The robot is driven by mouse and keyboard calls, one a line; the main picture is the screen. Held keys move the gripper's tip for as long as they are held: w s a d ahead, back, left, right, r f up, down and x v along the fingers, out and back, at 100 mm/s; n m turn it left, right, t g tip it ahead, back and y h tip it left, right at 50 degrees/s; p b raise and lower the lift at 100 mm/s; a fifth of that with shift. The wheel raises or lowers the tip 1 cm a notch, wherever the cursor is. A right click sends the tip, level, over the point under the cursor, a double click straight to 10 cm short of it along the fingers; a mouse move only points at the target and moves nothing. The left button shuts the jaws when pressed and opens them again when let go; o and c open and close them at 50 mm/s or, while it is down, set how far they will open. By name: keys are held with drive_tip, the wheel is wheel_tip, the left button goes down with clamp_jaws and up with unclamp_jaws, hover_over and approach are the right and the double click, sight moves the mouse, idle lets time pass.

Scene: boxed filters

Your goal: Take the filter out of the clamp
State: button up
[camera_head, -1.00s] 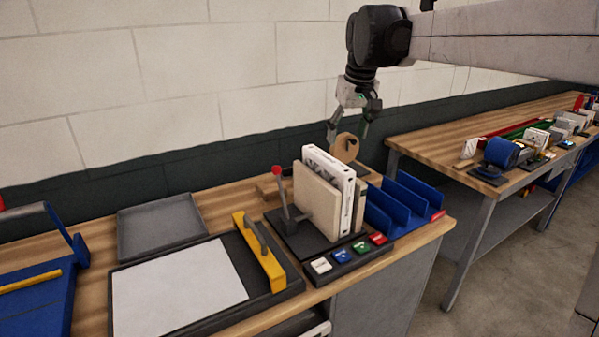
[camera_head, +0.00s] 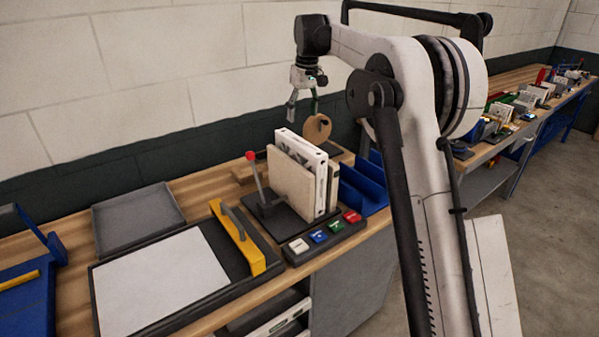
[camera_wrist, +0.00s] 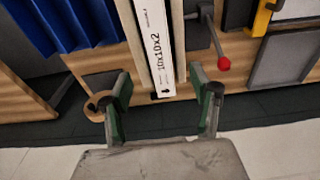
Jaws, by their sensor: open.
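The filter (camera_head: 304,150) is a white boxed panel standing upright between two beige boards of the clamp (camera_head: 291,184). In the wrist view the filter (camera_wrist: 158,45) shows its printed edge, reading "10x10x2", between the clamp's boards. The clamp's lever with a red knob (camera_head: 250,155) stands up at its left; the knob also shows in the wrist view (camera_wrist: 224,63). My gripper (camera_head: 302,104) hangs above and behind the filter, apart from it. In the wrist view my gripper (camera_wrist: 165,92) is open and empty, its fingers spread on either side of the filter's line.
A round wooden disc (camera_head: 317,128) stands behind the clamp. A blue rack (camera_head: 361,187) is at its right, and a button strip (camera_head: 325,237) is in front. A grey tray (camera_head: 137,218) and a yellow-handled board (camera_head: 238,238) lie left.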

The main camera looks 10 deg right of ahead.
sight(300, 141)
drive_tip(key=f, duration=0.4)
drive_tip(key=w+f, duration=0.1)
drive_tip(key=f, duration=0.2)
drive_tip(key=shift+a+p, duration=0.2)
drive_tip(key=shift+p, duration=0.15)
drive_tip(key=shift+w+f+p, duration=0.25)
drive_tip(key=shift+f+p, duration=0.15)
drive_tip(key=shift+f, duration=0.95)
drive_tip(key=shift+w+f+p, duration=0.25)
drive_tip(key=shift+f+p, duration=0.1)
drive_tip(key=shift+f, duration=0.95)
clamp_jaws()
